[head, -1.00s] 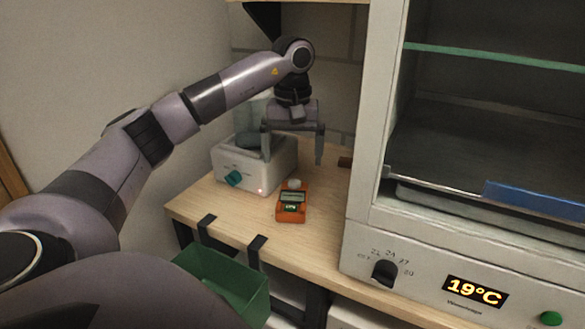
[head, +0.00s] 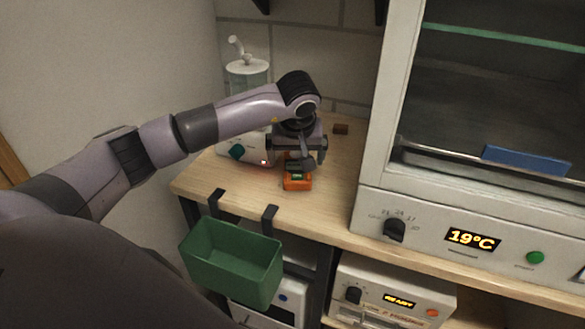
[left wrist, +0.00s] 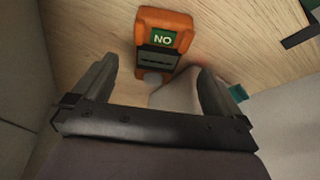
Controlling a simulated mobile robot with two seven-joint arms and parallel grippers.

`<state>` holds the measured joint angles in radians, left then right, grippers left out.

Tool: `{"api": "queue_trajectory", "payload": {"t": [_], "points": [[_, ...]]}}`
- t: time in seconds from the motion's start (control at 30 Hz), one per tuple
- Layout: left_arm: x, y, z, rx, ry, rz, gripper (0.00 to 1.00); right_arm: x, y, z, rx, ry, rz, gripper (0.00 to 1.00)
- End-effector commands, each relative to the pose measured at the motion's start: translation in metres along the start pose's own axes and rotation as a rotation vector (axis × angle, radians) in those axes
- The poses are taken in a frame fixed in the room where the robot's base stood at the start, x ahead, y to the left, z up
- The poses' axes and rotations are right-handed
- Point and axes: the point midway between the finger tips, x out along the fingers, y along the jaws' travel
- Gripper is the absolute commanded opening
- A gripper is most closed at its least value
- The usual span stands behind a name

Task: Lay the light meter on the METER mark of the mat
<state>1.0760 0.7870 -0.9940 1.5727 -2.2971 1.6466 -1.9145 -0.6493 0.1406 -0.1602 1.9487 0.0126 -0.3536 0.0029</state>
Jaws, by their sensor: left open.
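The light meter (head: 297,183) is an orange handheld device with a dark display, lying on the wooden bench top. In the left wrist view, the fingers of my left gripper (left wrist: 157,80) stand apart on either side of the meter's near end, with nothing held. The mat and its METER mark are not in view. My right gripper is not in view.
A white device with a teal knob (head: 237,152) stands left of the meter, close to my left gripper. A large cabinet (head: 365,170) showing 19°C bounds the right. A green bin (head: 230,262) hangs from the bench's front edge.

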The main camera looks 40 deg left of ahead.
Motion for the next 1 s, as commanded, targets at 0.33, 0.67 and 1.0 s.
{"api": "queue_trajectory", "payload": {"t": [0.33, 0.67, 1.0], "points": [[0.041, 0.003, -0.008, 0.0, -0.004, 0.0, 1.0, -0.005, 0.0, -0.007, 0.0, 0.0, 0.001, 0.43], [0.049, 0.003, -0.009, 0.001, -0.001, 0.001, 1.0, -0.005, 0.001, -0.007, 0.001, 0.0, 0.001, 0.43], [0.048, 0.003, -0.009, 0.0, 0.001, 0.002, 0.24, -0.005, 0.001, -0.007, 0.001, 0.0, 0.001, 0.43]]}}
